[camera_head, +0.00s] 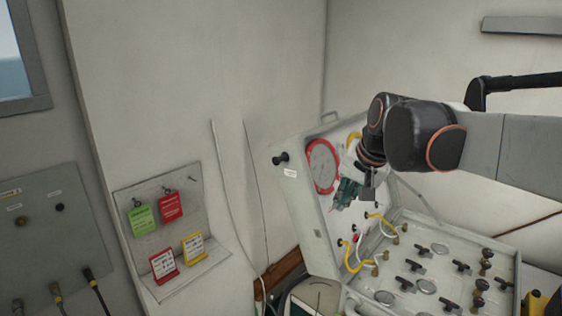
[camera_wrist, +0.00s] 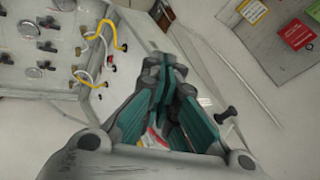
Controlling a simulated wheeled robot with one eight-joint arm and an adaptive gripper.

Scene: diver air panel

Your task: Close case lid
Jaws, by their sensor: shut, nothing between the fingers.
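The open case (camera_head: 425,268) stands at the lower right in the head view, with valves and knobs on its panel. Yellow and white hoses run between lid and panel. My gripper (camera_head: 344,200) is in front of the lid's inner face. In the wrist view the gripper (camera_wrist: 172,72) has its fingers together, with nothing between them. The lid lies behind the fingers; whether they touch it I cannot tell.
A wall rack (camera_head: 195,228) with red, green and yellow tags hangs left of the case. A grey panel (camera_head: 45,225) with cables is at the far left. A brown wooden piece (camera_head: 282,272) and a pale box (camera_head: 312,298) sit by the lid's lower left edge.

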